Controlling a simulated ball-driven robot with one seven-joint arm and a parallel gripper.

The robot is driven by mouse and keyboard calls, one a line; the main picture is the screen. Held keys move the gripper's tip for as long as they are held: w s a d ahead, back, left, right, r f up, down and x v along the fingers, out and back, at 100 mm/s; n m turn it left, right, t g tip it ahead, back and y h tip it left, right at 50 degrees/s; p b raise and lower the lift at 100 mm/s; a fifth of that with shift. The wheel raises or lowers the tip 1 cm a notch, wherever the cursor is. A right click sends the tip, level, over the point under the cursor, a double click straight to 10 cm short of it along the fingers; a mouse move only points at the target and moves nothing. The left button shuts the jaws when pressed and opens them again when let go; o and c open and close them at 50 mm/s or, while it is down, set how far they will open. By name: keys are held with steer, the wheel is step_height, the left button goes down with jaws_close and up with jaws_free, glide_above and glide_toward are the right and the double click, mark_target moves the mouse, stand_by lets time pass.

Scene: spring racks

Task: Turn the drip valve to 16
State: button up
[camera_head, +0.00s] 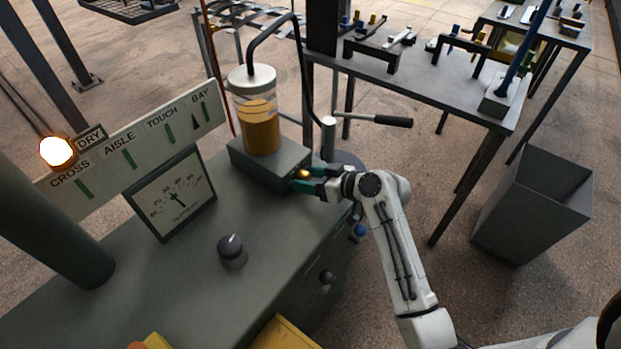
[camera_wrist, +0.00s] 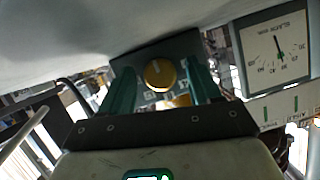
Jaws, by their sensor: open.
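The drip valve is a round yellow knob (camera_head: 302,173) on the front face of a grey block (camera_head: 270,163) under a glass jar (camera_head: 259,116) of amber liquid. In the wrist view the knob (camera_wrist: 160,73) faces me, with a pale mark near its top; the scale numbers around it are too small or hidden to read. My gripper (camera_head: 305,180) is at the knob, its teal fingers open. In the wrist view the fingers stand on either side of the knob, with gaps on both sides.
A dial gauge (camera_head: 172,196) and a dark knob (camera_head: 232,250) are on the grey bench. A lit lamp (camera_head: 57,152) is by the DRY sign. A lever handle (camera_head: 392,121) sticks out behind my gripper. A dark bin (camera_head: 535,205) and a table (camera_head: 430,88) stand to the right.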

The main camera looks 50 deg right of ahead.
steer(key=v, duration=1)
steer(key=shift+s+d+r+b, duration=0.1)
steer(key=shift+s+b, duration=0.25)
steer(key=shift+b, duration=0.05)
